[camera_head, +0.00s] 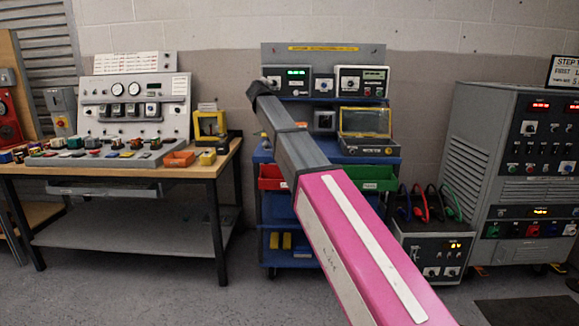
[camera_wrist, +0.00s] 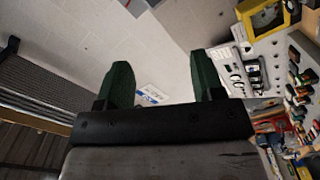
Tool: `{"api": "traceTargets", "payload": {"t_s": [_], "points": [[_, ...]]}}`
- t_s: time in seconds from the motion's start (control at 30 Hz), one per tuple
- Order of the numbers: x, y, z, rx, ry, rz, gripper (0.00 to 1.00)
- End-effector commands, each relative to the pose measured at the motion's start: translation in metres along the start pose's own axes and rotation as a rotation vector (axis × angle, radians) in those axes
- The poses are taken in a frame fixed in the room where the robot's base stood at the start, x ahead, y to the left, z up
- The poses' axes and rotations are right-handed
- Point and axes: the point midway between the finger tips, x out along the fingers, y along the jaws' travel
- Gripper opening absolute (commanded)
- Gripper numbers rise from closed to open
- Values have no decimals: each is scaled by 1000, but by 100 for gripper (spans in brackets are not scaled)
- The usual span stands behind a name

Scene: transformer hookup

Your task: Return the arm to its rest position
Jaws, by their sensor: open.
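My arm crosses the head view from the lower right, with a pink and white section and then a grey section. It ends in a dark joint in front of the left edge of the blue cart. My gripper (camera_wrist: 160,62) shows in the wrist view with its two dark green fingers wide apart. Nothing is between the fingers but the pale wall and part of a white sign behind. I cannot make out the fingers in the head view.
A wooden-topped bench (camera_head: 112,170) with a control panel (camera_head: 134,107) stands left. The blue cart (camera_head: 272,243) carries meters behind my arm. A grey cabinet (camera_head: 510,155) and a smaller power unit (camera_head: 432,250) stand right. The floor (camera_head: 160,285) at the front left is clear.

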Motion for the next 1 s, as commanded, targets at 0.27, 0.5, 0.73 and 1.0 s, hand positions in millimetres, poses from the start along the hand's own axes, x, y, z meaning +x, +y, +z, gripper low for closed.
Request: {"api": "traceTargets", "payload": {"t_s": [0.27,0.5,0.73,1.0], "points": [[-2,-15,23,20,-33,-25,61],[-5,-42,63,56,-94,-68,61],[-14,-83,125,113,-191,-136,61],[-55,-166,252,238,-411,-279,61]]}}
